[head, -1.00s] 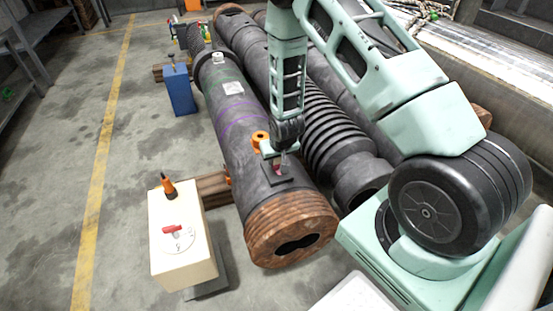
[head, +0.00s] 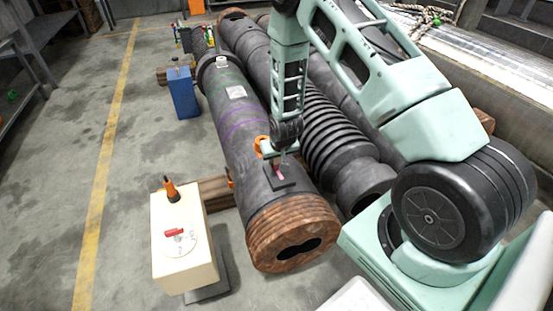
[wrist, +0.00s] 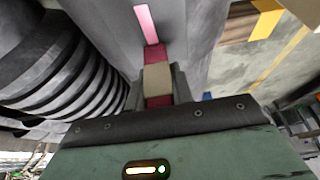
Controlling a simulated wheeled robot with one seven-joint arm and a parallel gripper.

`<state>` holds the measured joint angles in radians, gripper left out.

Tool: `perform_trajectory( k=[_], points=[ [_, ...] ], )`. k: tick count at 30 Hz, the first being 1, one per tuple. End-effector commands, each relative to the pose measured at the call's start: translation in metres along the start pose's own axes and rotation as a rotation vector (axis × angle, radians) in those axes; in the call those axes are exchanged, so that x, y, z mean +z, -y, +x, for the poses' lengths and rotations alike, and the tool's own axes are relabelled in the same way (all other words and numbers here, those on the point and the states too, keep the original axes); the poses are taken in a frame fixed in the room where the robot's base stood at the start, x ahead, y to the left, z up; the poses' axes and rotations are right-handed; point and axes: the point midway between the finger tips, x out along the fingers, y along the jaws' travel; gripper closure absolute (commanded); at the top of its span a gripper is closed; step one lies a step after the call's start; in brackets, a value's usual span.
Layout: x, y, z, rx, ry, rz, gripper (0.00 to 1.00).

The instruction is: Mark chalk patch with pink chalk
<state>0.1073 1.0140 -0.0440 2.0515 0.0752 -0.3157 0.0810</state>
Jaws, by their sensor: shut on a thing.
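My gripper (head: 284,158) is shut on the pink chalk (wrist: 155,53), a dark pink stick with a beige band, seen between the fingers in the wrist view. The gripper points down over the dark chalk patch (head: 291,184) near the copper-coloured end of the near barrel (head: 252,150). A light pink stroke (wrist: 146,22) runs from the chalk's tip in the wrist view. It also shows as a pink streak on the patch in the head view (head: 281,171). The tip looks at or very near the surface; exact contact I cannot tell.
A ribbed dark barrel (head: 322,128) lies close on the right. An orange ring-shaped part (head: 262,143) is beside the gripper. A cream box with a red switch (head: 184,250) stands front left, and a blue box (head: 183,93) behind. The floor at left is clear.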

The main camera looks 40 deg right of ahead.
Motion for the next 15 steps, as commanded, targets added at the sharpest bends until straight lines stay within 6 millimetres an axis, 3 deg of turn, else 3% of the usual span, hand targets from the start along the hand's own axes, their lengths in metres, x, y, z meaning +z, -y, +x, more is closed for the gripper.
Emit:
perform_trajectory(
  k=[8,15],
  points=[
    [-0.001,0.000,-0.003,0.000,0.000,0.000,1.00],
    [-0.007,0.000,-0.019,0.000,0.001,0.000,1.00]
  ],
)
